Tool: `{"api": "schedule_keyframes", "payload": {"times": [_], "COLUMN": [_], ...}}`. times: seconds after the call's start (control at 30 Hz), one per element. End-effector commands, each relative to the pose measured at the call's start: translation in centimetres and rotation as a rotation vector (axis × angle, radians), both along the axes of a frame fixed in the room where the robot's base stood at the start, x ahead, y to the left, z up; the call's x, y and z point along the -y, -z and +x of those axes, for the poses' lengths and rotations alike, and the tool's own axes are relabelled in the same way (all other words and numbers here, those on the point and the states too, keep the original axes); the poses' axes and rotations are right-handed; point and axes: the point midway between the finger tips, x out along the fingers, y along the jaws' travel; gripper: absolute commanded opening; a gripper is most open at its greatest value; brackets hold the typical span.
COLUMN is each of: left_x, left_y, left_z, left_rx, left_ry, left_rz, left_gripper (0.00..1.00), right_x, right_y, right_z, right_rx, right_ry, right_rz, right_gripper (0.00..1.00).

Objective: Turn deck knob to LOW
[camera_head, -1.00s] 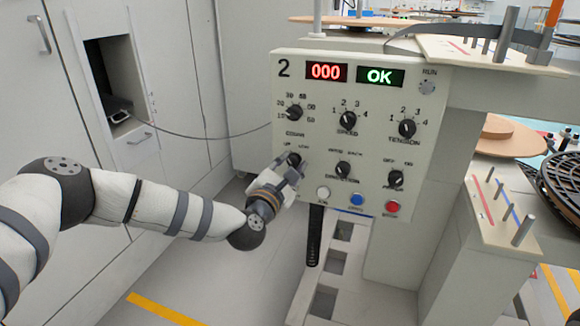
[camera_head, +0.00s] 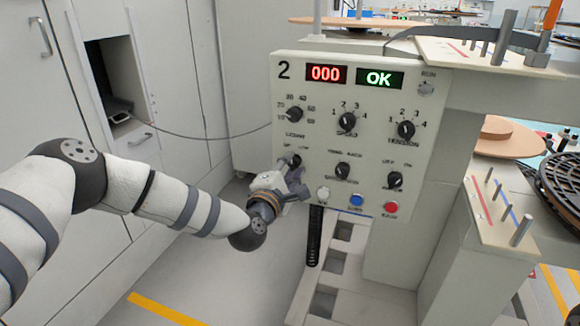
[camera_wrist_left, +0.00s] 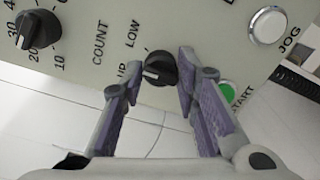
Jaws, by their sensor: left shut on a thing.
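The deck knob (camera_wrist_left: 160,70) is a small black knob at the lower left of the station 2 panel, and it shows in the head view (camera_head: 294,159). The labels UP and LOW stand beside it. In the left wrist view its pale pointer mark lies on the side towards UP. My left gripper (camera_wrist_left: 160,80) has one finger on each side of the knob and is shut on it. In the head view the gripper (camera_head: 294,178) reaches the panel from the lower left and covers the area below the knob. My right gripper is not in view.
The panel (camera_head: 440,60) shows a red 000 and a green OK. The COUNT knob (camera_head: 294,114) is above. The direction knob (camera_head: 342,170) and white JOG button (camera_head: 323,194) are close on the right. The green START button (camera_wrist_left: 227,92) is right beside a finger.

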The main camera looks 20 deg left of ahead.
Motion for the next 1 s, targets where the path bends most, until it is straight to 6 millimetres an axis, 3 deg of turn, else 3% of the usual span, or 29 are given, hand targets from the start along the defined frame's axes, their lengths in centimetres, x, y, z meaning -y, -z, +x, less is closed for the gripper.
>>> {"api": "schedule_keyframes", "payload": {"times": [0.5,1.0], "left_x": [0.03,-0.05], "left_y": [0.0,0.19], "left_z": [-0.02,-0.03], "left_rx": [0.013,0.016], "left_ry": [0.001,-0.001], "left_rz": [0.402,0.532], "left_gripper": [0.01,0.01], "right_x": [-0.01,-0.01], "right_y": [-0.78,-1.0], "right_z": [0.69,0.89], "right_rx": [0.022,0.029], "right_ry": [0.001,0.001], "right_rz": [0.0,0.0], "right_gripper": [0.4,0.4]}}
